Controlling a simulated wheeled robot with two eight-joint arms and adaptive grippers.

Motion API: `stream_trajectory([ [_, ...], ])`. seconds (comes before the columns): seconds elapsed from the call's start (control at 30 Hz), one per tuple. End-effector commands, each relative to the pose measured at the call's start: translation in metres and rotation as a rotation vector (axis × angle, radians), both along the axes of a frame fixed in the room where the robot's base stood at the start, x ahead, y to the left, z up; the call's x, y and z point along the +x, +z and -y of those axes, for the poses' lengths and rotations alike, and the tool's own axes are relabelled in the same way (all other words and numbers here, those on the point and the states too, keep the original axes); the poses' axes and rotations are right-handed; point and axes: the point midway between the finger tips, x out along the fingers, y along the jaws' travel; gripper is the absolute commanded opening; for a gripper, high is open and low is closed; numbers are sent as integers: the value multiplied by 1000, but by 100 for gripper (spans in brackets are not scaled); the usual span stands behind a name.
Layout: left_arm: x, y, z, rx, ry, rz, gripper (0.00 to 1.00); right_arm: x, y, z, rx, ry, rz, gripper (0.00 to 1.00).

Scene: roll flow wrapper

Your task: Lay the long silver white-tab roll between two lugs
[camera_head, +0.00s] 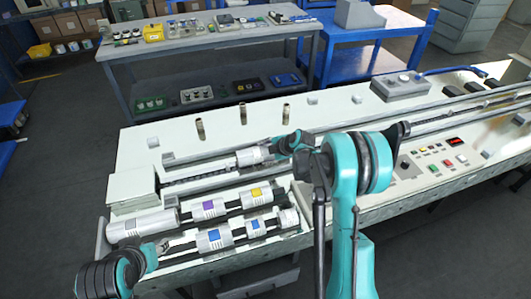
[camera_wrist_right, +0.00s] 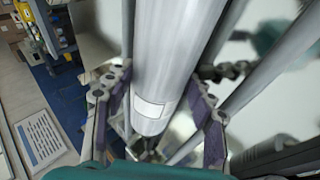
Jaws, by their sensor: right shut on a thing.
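My right gripper (camera_wrist_right: 157,118) is shut on a long silver roll (camera_wrist_right: 172,50), with one finger on each side of it in the right wrist view. A pale white tab (camera_wrist_right: 150,108) shows on the roll between the fingers. In the head view the right gripper (camera_head: 283,147) is over the machine bed, and the end of a silver roll (camera_head: 250,156) shows just left of it. The rest of the roll is hidden by my arm. My left gripper (camera_head: 158,246) is low at the left by the roll tray; its fingers are too small to judge. I cannot tell which parts are the two lugs.
The tray (camera_head: 104,240) holds rolls with purple (camera_head: 208,206), yellow (camera_head: 257,193) and blue (camera_head: 213,236) tabs. A button panel (camera_head: 440,165) is at the right. A grey workbench (camera_head: 200,45) stands behind.

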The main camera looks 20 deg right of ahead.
Motion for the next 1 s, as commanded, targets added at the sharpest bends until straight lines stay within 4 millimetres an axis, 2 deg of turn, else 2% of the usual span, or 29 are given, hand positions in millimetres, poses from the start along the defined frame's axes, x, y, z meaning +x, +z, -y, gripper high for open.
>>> stream_trajectory([
  [0.33,0,-4,0,0,0,0,40,0,-4,0,1,-1,1,0],
  [0.37,0,-4,0,0,0,0,40,0,-4,0,1,-1,2,60],
  [0.43,0,-4,0,0,0,0,40,0,-3,0,0,0,1,78],
  [0.77,0,0,0,0,0,0,40,-1,-1,0,-1,1,-2,78],
  [0.87,0,7,0,0,0,0,40,-1,9,0,0,0,-2,78],
  [1.0,0,24,0,0,0,0,40,0,35,0,0,0,-1,78],
])
